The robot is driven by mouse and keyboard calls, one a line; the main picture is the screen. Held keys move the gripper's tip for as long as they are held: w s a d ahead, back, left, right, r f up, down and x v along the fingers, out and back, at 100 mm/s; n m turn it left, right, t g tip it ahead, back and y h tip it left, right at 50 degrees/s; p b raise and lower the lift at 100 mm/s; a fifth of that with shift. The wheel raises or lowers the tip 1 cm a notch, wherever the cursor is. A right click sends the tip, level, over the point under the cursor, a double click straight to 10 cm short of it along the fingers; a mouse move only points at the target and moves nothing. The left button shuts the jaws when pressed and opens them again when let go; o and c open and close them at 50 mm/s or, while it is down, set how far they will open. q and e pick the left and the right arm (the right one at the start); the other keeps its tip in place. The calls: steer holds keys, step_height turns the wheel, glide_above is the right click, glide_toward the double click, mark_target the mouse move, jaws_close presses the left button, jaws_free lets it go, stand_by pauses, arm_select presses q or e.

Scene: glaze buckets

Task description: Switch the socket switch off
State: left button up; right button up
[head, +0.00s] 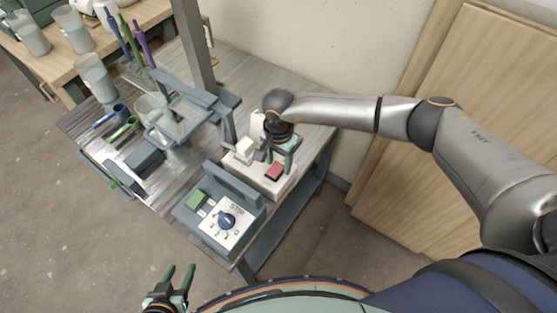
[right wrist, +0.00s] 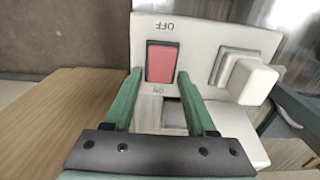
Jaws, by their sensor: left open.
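The red rocker switch (head: 275,172) sits on a white socket box (head: 262,178) on the workbench. In the right wrist view the red switch (right wrist: 161,63) lies in a dark frame, with OFF printed at the top edge and ON at the bottom. My right gripper (head: 281,163) is over the box; in its wrist view the green fingertips (right wrist: 160,74) are apart and lie on either side of the switch's lower part. I cannot tell whether they touch it. My left gripper (head: 182,272) is open and empty, low in front of the bench.
A white plug (right wrist: 252,82) sits in the socket beside the switch. A grey control unit (head: 224,222) with a blue knob and green button stands in front. A grey metal stand (head: 190,108), a glass beaker and tools stand to the left. Wooden panels (head: 440,130) lean on the right wall.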

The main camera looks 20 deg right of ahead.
jaws_close()
stand_by(0.3)
steer(key=shift+s+a+t+h, duration=0.15)
steer(key=shift+a+t+h, duration=0.1)
steer(key=shift+t+h, duration=0.35)
steer(key=shift+s+a+t+h+b, duration=0.2)
steer(key=shift+t+h+b, duration=0.2)
steer(key=shift+h+b, duration=0.25)
steer(key=shift+r+t+h, duration=0.15)
steer(key=shift+t+h, duration=0.15)
steer(key=shift+h, duration=0.15)
steer(key=shift+o, duration=1.4)
jaws_free()
